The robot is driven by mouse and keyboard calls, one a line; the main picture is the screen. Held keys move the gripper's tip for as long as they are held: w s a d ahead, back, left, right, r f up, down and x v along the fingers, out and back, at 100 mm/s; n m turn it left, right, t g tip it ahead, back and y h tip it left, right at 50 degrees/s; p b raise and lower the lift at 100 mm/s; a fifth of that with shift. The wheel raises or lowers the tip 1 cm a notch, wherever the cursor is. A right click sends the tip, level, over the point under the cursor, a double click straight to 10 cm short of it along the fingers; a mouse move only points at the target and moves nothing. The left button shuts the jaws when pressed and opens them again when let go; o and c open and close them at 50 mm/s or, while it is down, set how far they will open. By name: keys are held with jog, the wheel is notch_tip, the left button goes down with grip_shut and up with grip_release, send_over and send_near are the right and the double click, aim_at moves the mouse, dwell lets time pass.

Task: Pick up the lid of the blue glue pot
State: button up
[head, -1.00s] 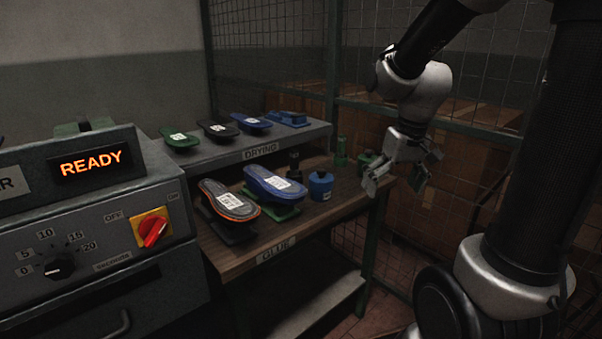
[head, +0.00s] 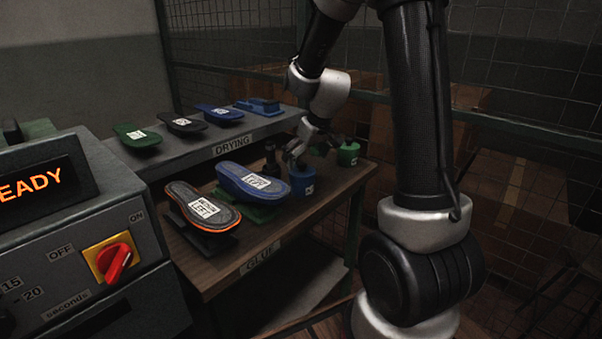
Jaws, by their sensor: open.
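The blue glue pot (head: 301,188) stands on the wooden GLUE bench, right of the blue sole. My gripper (head: 308,150) is open, with its fingers spread just above and over the top of the pot. The fingers and the dim light hide most of the pot's lid, so I cannot tell whether they touch it or surround it.
A green pot (head: 348,154) stands close behind on the right and a dark object (head: 271,160) on the left. A blue sole (head: 252,180) and a grey, orange-edged sole (head: 203,207) lie on the GLUE bench (head: 290,232). The DRYING shelf (head: 205,147) holds more soles behind.

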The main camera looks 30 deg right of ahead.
aim_at(303, 163)
jog(key=x, duration=0.3)
jog(key=shift+f, duration=0.4)
jog(key=shift+c, duration=0.2)
jog(key=c, duration=0.7)
jog(key=shift+c, duration=0.2)
notch_tip(303, 163, up, 10)
jog(key=shift+r, duration=0.1)
